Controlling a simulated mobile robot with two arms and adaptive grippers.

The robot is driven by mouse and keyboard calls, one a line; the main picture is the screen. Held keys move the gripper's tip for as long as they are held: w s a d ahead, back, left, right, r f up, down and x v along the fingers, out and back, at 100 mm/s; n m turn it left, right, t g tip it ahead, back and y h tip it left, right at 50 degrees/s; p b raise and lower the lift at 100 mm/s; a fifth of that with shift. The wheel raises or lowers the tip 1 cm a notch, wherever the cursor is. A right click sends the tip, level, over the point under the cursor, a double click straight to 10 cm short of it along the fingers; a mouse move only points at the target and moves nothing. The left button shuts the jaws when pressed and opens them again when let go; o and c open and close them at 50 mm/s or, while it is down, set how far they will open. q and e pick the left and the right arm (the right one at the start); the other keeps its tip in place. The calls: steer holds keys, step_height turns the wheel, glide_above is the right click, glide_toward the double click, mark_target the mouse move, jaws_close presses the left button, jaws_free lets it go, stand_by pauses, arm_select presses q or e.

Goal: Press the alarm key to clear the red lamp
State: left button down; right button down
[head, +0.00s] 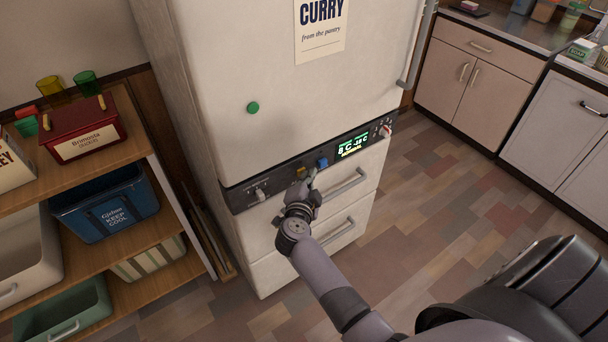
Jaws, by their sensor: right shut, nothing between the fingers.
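A dark control panel (237,197) runs across the white fridge (260,60). On it I see a yellow key (300,171), a blue key (322,163) and a lit green display (352,146) with "8 C", "-18 C" and a yellow word below. I cannot read which key is the alarm key, and no lit red lamp is clear. My right gripper (312,174) is shut and empty, its fingertips just below the blue key and right of the yellow one. I cannot tell whether it touches the panel. My left gripper is not in view.
A pale switch (260,194) and a red-and-white knob (385,131) sit at the panel's ends. A drawer handle (345,187) projects below the panel, close to my right gripper. Shelves (150,245) with bins stand left; cabinets (475,75) stand right. The floor between is clear.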

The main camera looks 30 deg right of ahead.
stand_by(0.5)
steer(key=shift+s+p, duration=0.8)
steer(key=shift+s, duration=0.35)
steer(key=s+p, duration=0.1)
steer(key=s, duration=0.2)
steer(key=s+p, duration=0.1)
steer(key=s, duration=0.1)
steer(key=shift+d+p, duration=0.25)
steer(key=shift+p, duration=0.1)
